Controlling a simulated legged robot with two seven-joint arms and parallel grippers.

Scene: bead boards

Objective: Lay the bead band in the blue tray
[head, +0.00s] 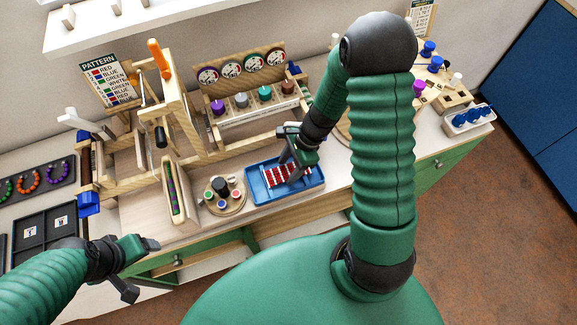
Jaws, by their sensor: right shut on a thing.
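The bead band (277,178), with red, white and dark beads, lies flat inside the outline of the blue tray (258,195) in the head view. I cannot tell whether it rests on the tray floor or is just above it. My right gripper (296,164) reaches down over the tray and is shut on the bead band near its right part, hiding some of it. My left gripper (138,268) is at the lower left, in front of the bench, with its fingers apart and empty.
A round wooden board with small pots (224,194) stands left of the tray. A long narrow wooden holder (174,192) and a wooden loom frame (178,110) stand farther left. A rack with coloured pegs (252,100) is behind. The bench front edge is close to the tray.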

